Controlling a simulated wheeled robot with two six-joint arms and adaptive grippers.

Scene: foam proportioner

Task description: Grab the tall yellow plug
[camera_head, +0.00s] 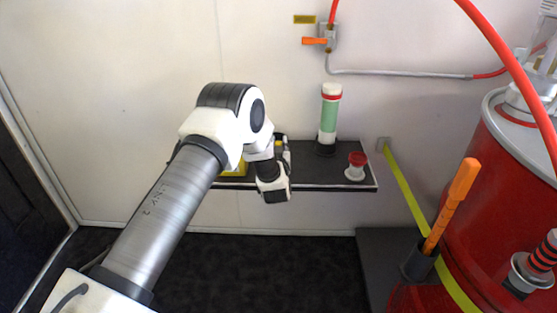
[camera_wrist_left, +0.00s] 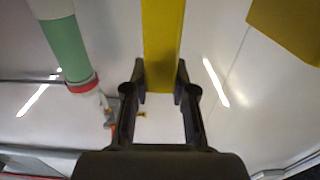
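The tall yellow plug (camera_wrist_left: 163,40) shows in the left wrist view as a long yellow bar running up out of the frame. The two black fingers of my left gripper (camera_wrist_left: 160,80) lie along both sides of its near end, with no gap visible, so the gripper looks shut on it. In the head view my left gripper (camera_head: 272,182) is over the dark wall shelf. Only a small yellow bit of the plug (camera_head: 278,143) shows there behind the gripper, and the rest is hidden. My right gripper is not in view.
On the dark shelf (camera_head: 310,180) stand a green-and-white cylinder (camera_head: 329,115) with a red band and a red-and-white knob-like piece (camera_head: 356,166). A yellow block (camera_head: 235,169) is partly hidden by my arm. A red drum (camera_head: 500,190) stands at right.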

